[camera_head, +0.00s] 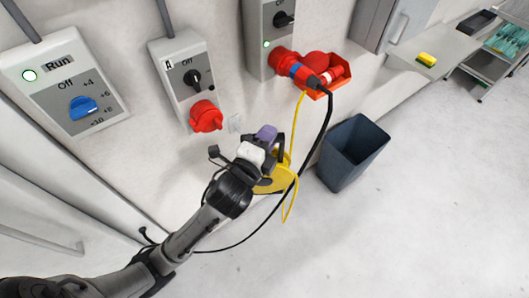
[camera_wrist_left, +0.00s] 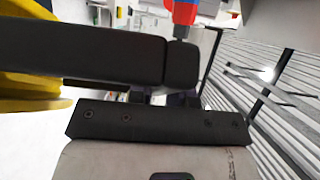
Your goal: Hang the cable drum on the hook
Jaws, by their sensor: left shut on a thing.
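The yellow cable drum (camera_head: 284,180) is at my left gripper (camera_head: 279,153), in front of the wall in the head view. The gripper is shut on the drum and hides part of it. A yellow cable runs from the drum up to the red and blue plug (camera_head: 303,74), with a loop hanging at the drum's right. In the left wrist view, yellow drum parts (camera_wrist_left: 30,92) show at the left edge, behind a dark finger. A small pale fitting (camera_head: 236,123) is on the wall; I cannot tell whether it is the hook. My right gripper is out of view.
Wall switch boxes (camera_head: 70,98) and (camera_head: 178,70) are at the left, one with a red socket (camera_head: 206,116). A dark bin (camera_head: 352,150) stands right of the drum. The floor at right is clear.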

